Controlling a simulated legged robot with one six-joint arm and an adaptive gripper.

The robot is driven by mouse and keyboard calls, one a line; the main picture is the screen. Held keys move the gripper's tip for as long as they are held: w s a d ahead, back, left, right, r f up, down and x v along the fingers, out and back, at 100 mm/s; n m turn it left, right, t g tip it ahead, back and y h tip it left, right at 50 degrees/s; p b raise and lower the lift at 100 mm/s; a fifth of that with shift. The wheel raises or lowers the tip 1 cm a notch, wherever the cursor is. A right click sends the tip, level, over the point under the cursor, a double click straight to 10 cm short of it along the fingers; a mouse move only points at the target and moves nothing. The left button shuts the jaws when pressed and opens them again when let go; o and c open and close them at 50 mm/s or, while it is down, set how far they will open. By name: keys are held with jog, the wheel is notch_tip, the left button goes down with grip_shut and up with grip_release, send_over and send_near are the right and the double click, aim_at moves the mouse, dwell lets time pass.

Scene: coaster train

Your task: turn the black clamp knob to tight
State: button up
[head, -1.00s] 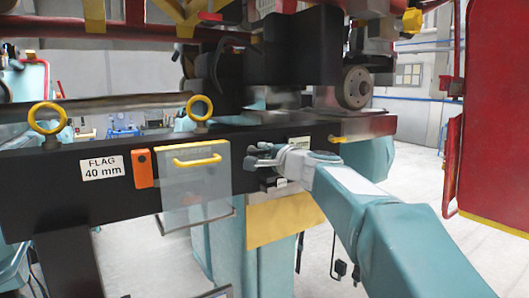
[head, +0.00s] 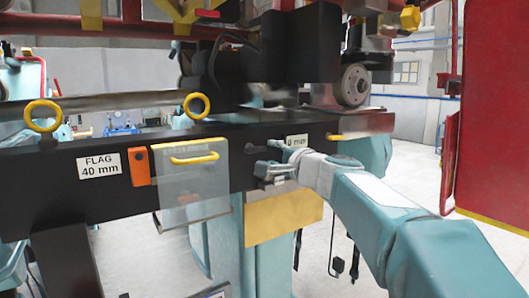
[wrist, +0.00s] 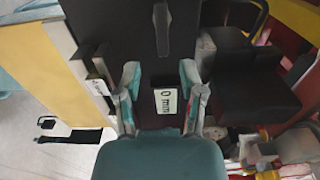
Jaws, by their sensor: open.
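My gripper (head: 268,156) is at the front face of the long black beam (head: 70,187), right of the clear panel. Its two fingers are spread apart with nothing between them. In the wrist view my gripper (wrist: 160,74) also shows open, its fingers either side of a white label (wrist: 166,101) reading "0 mm". A narrow dark upright piece (wrist: 162,28) stands out ahead of the fingertips. I cannot tell whether it is the black clamp knob. No knob is clearly recognisable in the head view, where my gripper and the dark beam make it hard to see.
A clear panel (head: 194,182) with a yellow handle (head: 195,159) and an orange block (head: 139,167) are on the beam to the left. A yellow plate (head: 283,215) hangs below. Yellow rings (head: 196,106) stand on top. A red panel (head: 495,110) is at the right.

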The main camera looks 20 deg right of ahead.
jog(key=v, duration=0.7)
jog(key=shift+a, duration=0.1)
jog(key=s+a+f+n+g, duration=0.4)
jog(key=s+a+f, duration=0.1)
jog(key=s+f, duration=0.25)
jog(key=s+a+f+n+g, duration=0.4)
jog(key=s+a+f+n, duration=0.15)
jog(key=f, duration=0.25)
jog(key=s+d+f+n+g+h, duration=0.1)
jog(key=s+d+f+n+h, duration=0.1)
jog(key=s+f, duration=0.4)
jog(key=s+d+f+n+g+h, duration=0.2)
jog(key=s+d+f+n+h, duration=0.1)
jog(key=s+f, duration=0.3)
jog(key=shift+s+g+h, duration=0.3)
jog(key=shift+s, duration=0.15)
jog(key=shift+f, duration=0.1)
